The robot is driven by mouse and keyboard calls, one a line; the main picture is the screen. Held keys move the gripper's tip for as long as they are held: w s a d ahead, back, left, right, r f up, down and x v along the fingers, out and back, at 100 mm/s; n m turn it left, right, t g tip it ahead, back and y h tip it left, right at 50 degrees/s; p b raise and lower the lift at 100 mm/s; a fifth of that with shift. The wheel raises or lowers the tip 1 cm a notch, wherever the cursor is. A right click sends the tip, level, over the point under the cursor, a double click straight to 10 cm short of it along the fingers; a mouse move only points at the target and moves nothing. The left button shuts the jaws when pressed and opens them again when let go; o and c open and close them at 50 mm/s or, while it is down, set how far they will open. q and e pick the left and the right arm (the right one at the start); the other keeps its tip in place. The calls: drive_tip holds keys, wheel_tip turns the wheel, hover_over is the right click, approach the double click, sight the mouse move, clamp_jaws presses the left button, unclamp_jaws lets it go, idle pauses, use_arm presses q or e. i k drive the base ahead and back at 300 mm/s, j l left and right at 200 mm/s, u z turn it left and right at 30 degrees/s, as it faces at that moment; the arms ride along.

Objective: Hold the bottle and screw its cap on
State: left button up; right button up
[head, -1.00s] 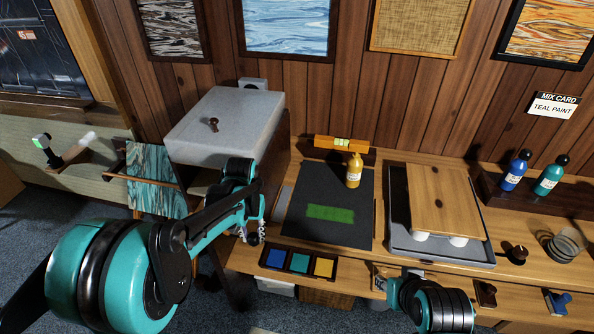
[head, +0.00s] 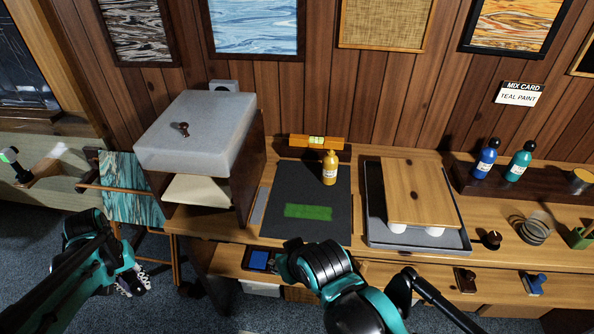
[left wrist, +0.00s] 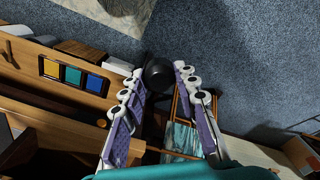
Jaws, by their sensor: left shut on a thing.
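My left gripper (head: 133,283) is low at the left in the head view, off the bench, beside the teal-patterned canvas. A yellow bottle (head: 330,170) stands upright on the dark mat (head: 310,222), well to the right of that gripper. A blue bottle (head: 486,160) and a teal bottle (head: 519,162), both black-topped, stand on the shelf at right. My right arm is at the bottom middle; its fingers do not show.
A grey tray (head: 375,238) with a wooden board (head: 420,190) is right of the mat. A green strip (head: 308,212) lies on the mat. A grey-topped box (head: 195,125) stands left. Colour swatches (left wrist: 73,77) sit at the bench front.

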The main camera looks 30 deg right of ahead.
sight(329, 161)
drive_tip(key=l, duration=2.55)
drive_tip(key=i, duration=0.05)
